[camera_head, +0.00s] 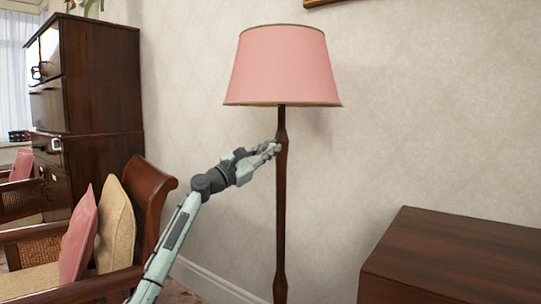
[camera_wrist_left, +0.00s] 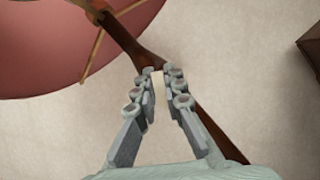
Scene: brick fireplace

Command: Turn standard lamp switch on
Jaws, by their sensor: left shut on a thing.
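The standard lamp has a pink shade (camera_head: 283,68) and a dark wooden pole (camera_head: 281,220), and stands upright against the wall in the head view. My left gripper (camera_head: 273,148) reaches in from the left, with its fingertips at the pole a little below the shade. In the left wrist view the gripper's fingers (camera_wrist_left: 161,74) close in at the pole (camera_wrist_left: 215,132), with a narrow gap showing between them. They are shut on the lamp at the pole. The underside of the shade (camera_wrist_left: 45,50) is at upper left. I cannot make out a switch. My right gripper is not in view.
A wooden armchair (camera_head: 152,190) with pink and beige cushions stands at left, beside my left arm. A tall dark cabinet (camera_head: 100,80) is behind it. A dark wooden table or chest (camera_head: 460,255) is at lower right.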

